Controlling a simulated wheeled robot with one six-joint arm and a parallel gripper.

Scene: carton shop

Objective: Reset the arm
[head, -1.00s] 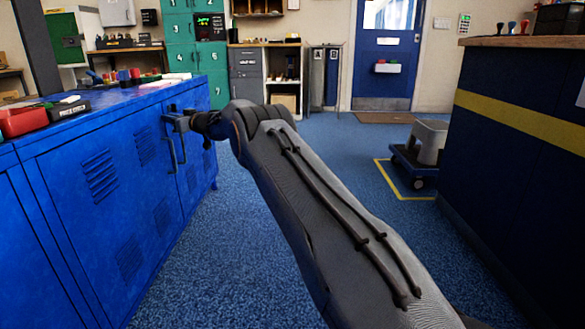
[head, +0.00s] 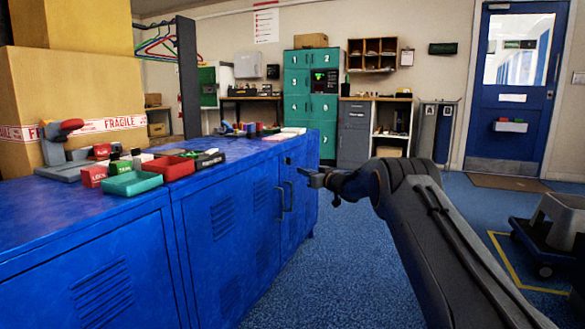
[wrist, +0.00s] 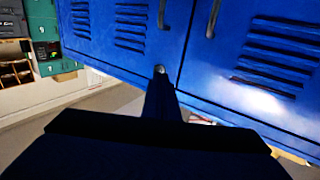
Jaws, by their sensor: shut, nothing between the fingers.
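My gripper (head: 312,177) is at the end of my outstretched arm in the head view, close to the front of the blue cabinet (head: 225,220) near its door handles (head: 287,196). The gripper is shut with nothing held. In the wrist view the dark gripper (wrist: 160,72) points at the cabinet doors (wrist: 120,25), with a handle (wrist: 212,18) above and to the right of it. Whether the fingertips touch the door cannot be told.
On the cabinet top stand a red tray (head: 168,168), a green box (head: 132,184) and a tape dispenser (head: 62,150) beside a large carton (head: 75,95). Green lockers (head: 297,95) stand at the back. A trolley (head: 545,250) is at right. Blue floor (head: 345,260) is open between.

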